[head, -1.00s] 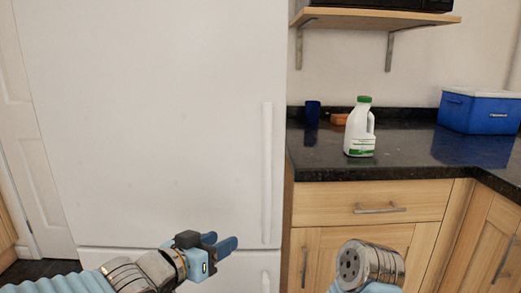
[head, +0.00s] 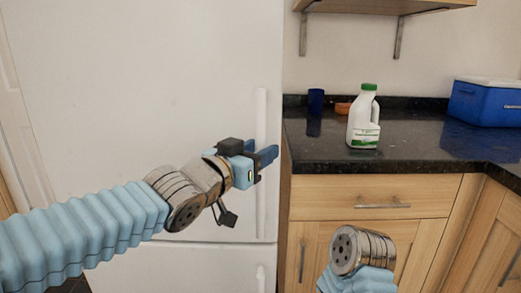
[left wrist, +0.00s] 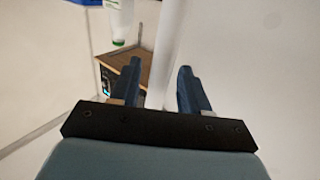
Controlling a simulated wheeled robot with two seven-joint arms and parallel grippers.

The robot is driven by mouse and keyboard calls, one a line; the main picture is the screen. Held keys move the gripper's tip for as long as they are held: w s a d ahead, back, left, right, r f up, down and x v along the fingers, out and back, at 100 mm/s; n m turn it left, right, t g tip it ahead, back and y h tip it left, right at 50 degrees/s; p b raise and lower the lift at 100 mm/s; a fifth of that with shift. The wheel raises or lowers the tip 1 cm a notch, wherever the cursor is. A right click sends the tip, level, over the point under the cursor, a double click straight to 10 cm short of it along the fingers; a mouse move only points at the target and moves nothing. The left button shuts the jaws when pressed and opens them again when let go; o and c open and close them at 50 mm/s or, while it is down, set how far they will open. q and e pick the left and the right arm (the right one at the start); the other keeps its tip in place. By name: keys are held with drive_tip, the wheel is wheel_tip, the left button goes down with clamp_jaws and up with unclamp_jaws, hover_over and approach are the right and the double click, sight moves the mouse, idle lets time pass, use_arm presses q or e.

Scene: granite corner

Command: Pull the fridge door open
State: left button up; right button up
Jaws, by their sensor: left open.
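The white fridge door (head: 130,90) fills the left half of the head view and looks shut. Its long vertical handle (head: 261,115) runs near the door's right edge. My left gripper (head: 270,157) is at the handle's middle height, its blue fingers overlapping the handle in the picture. In the left wrist view the open fingers (left wrist: 160,82) stand on either side of the white handle (left wrist: 166,45), with a gap showing on the right. I cannot tell whether either finger touches it. My right arm's metal wrist shows low in the head view, its gripper out of sight.
A dark granite counter (head: 310,155) stands right of the fridge, over wooden drawers and cupboards (head: 375,197). A lower fridge door (head: 200,262) sits beneath.

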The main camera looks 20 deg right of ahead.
use_arm(q)
drive_tip(key=shift+w+d, duration=0.35)
drive_tip(key=shift+d, duration=0.05)
drive_tip(key=shift+c, duration=0.2)
clamp_jaws()
drive_tip(key=shift+s, duration=0.15)
